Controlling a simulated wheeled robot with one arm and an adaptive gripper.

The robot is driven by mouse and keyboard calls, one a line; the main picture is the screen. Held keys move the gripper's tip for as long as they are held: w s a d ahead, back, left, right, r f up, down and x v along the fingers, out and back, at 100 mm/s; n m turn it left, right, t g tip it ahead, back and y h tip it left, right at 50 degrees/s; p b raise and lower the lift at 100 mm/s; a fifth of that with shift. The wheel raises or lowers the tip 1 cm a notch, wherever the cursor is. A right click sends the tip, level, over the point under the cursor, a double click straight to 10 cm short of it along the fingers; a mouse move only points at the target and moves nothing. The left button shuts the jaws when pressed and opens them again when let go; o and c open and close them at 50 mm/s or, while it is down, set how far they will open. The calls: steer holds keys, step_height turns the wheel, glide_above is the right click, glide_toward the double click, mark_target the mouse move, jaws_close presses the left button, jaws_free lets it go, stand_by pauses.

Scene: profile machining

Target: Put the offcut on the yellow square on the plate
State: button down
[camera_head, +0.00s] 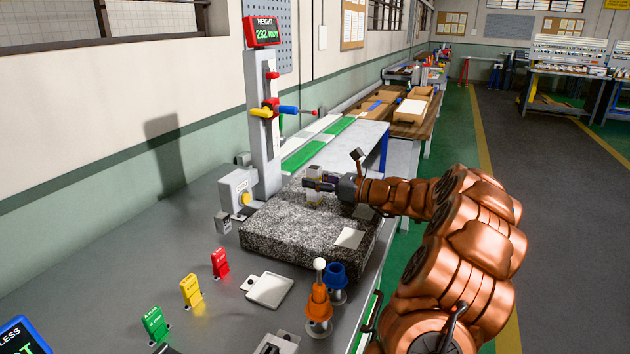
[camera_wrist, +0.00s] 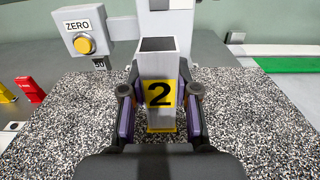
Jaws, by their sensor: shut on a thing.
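The offcut (camera_wrist: 158,64) is an upright grey hollow square tube with a yellow label marked "2". It also shows in the head view (camera_head: 314,174). My gripper (camera_wrist: 160,106) is shut on it, with one finger on each side. In the head view my gripper (camera_head: 320,185) reaches in from the right over the speckled granite plate (camera_head: 290,235). A thin yellow strip (camera_wrist: 161,130) shows at the offcut's foot in the wrist view. The rest of any yellow square there is hidden. I cannot tell whether the offcut touches the plate.
A height gauge (camera_head: 262,130) stands behind the plate, its display (camera_head: 262,31) reading 232 mm. A grey box with a yellow ZERO button (camera_wrist: 85,45) is at its base. A pale square (camera_head: 349,238) lies near the plate's front. Red, yellow and green tags (camera_head: 191,291) stand left.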

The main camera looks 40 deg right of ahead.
steer(key=shift+f, duration=0.1)
steer(key=c, duration=0.9)
jaws_free()
steer(key=shift+o, duration=0.2)
steer(key=shift+s+d, duration=0.25)
steer(key=shift+s, duration=0.05)
steer(key=v, duration=1.1)
steer(key=shift+s+d+b, duration=0.1)
steer(key=shift+s+b, duration=0.05)
steer(key=shift+b, duration=0.25)
